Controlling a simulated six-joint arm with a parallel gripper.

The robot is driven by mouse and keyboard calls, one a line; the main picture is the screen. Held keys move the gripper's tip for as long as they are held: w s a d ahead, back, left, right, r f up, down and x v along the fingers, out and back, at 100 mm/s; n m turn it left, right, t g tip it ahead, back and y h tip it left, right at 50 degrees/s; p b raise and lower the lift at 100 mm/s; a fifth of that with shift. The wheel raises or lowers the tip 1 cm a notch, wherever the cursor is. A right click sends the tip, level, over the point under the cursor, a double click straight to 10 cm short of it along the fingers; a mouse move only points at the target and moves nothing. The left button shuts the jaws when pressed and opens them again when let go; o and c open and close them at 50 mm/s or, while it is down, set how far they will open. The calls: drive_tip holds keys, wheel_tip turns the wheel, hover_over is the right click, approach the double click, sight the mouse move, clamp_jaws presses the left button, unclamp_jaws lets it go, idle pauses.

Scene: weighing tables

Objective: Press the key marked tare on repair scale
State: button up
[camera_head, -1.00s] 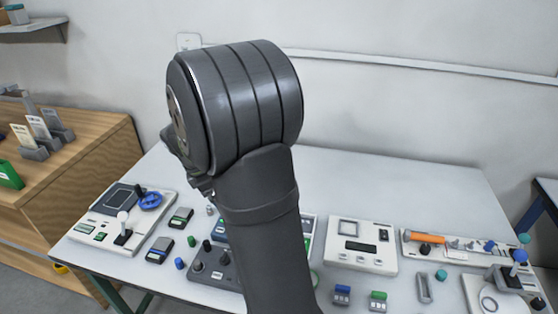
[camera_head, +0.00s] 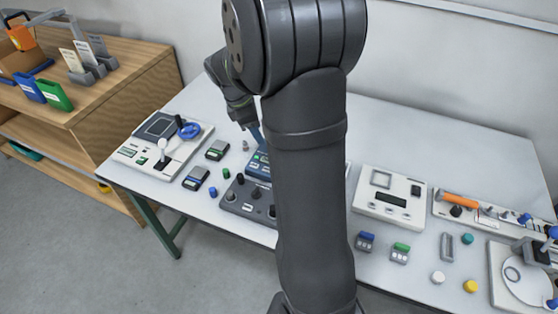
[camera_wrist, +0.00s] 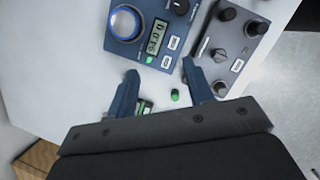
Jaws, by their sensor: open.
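My gripper (camera_wrist: 160,70) is open and empty in the wrist view, its two blue fingers apart. Beyond the fingertips is a blue device (camera_wrist: 128,42) with a round blue-rimmed dial or pan, a small display (camera_wrist: 156,37), two white keys (camera_wrist: 170,52) and a green light or key. The key lettering is too small to read, so I cannot tell which is tare or whether this is the repair scale. In the head view the blue device (camera_head: 257,164) is partly hidden behind my arm, below a blue finger.
A grey box with black knobs (camera_head: 245,197) stands beside the blue device; it also shows in the wrist view (camera_wrist: 232,42). White devices stand left (camera_head: 155,150) and right (camera_head: 388,197). The back of the table is clear.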

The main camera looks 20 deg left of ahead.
clamp_jaws()
idle(1.3)
